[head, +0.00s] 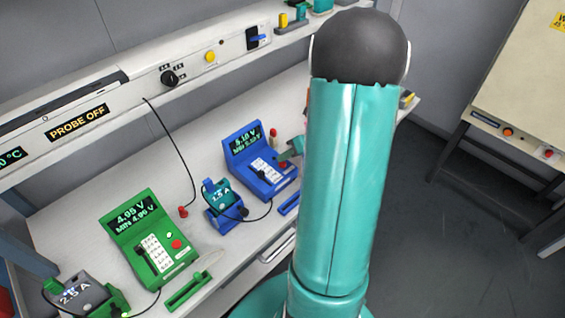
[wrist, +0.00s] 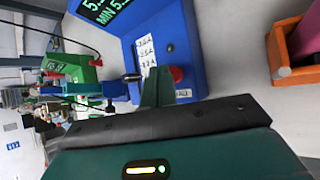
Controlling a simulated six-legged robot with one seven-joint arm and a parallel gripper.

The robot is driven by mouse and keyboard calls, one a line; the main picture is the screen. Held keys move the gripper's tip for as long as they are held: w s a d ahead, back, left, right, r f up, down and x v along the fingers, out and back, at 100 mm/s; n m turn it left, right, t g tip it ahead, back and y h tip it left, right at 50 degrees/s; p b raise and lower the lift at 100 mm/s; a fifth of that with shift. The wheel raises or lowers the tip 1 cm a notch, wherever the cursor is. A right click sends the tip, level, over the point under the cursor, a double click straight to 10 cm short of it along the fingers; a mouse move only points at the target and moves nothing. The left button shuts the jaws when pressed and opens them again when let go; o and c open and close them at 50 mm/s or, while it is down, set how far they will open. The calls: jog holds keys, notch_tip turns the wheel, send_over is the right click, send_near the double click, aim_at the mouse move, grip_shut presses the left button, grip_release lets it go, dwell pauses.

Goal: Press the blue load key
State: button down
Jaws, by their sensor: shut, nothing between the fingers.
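The blue tester (head: 262,165) stands on the bench with a lit voltage display; it also fills the upper middle of the wrist view (wrist: 198,40). Its sloped face carries a white label strip, a black lever (wrist: 131,77), a small grey button (wrist: 170,47) and a round red key (wrist: 177,74). My gripper (head: 287,155) is at the tester's right side in the head view. In the wrist view my gripper's fingers (wrist: 156,72) are shut and empty, close beside the red key and partly covering it. I cannot tell whether they touch it.
Cables run across the bench. An orange and pink object (wrist: 295,50) is at the wrist view's right. A shelf panel reads PROBE OFF (head: 77,122).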

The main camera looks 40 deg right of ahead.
aim_at(286, 164)
jog(key=shift+f, duration=0.1)
jog(key=shift+f, duration=0.45)
dwell(0.5)
jog(key=shift+r, duration=0.55)
jog(key=shift+r, duration=3)
